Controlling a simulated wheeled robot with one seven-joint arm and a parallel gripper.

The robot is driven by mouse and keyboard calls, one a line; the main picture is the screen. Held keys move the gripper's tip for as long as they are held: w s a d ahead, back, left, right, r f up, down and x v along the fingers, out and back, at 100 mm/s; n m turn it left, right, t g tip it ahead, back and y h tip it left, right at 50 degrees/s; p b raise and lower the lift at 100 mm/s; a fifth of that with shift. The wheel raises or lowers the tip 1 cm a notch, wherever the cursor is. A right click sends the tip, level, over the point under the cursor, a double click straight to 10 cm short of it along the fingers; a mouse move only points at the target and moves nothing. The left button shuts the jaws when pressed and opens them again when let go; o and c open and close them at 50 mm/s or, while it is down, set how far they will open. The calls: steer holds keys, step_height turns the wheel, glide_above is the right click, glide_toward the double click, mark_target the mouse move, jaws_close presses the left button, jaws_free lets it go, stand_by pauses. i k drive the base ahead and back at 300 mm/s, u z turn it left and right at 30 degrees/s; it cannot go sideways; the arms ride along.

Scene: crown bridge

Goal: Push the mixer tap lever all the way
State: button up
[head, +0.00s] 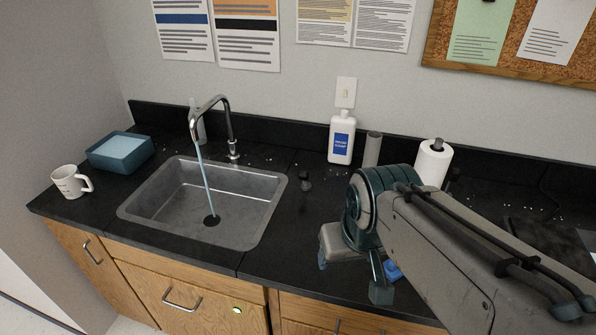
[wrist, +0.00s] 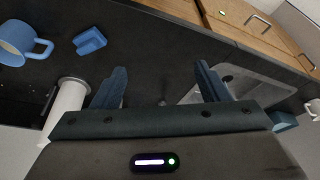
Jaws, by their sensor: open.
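The chrome tap (head: 231,128) stands behind the sink (head: 165,205) in the head view, and a stream of water runs from its spout into the basin. A small dark upright piece (head: 305,181) stands on the counter right of the sink. It may be the lever; its setting cannot be made out. My gripper (head: 350,275) is over the counter right of the sink, in front of and apart from that piece. In the wrist view my gripper (wrist: 162,82) is open and empty, with a small dark shape (wrist: 163,101) seen between its fingers.
A soap bottle (head: 341,138), grey cylinder (head: 372,149) and paper roll (head: 433,163) stand at the back. A white mug (head: 70,181) and blue tub (head: 120,152) are left of the sink. The wrist view shows a blue mug (wrist: 17,42) and blue block (wrist: 90,41).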

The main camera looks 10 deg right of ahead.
mark_target(304, 176)
steer(key=z, duration=1.65)
steer(key=k, duration=0.45)
steer(key=u, duration=1.4)
steer(key=i, duration=0.5)
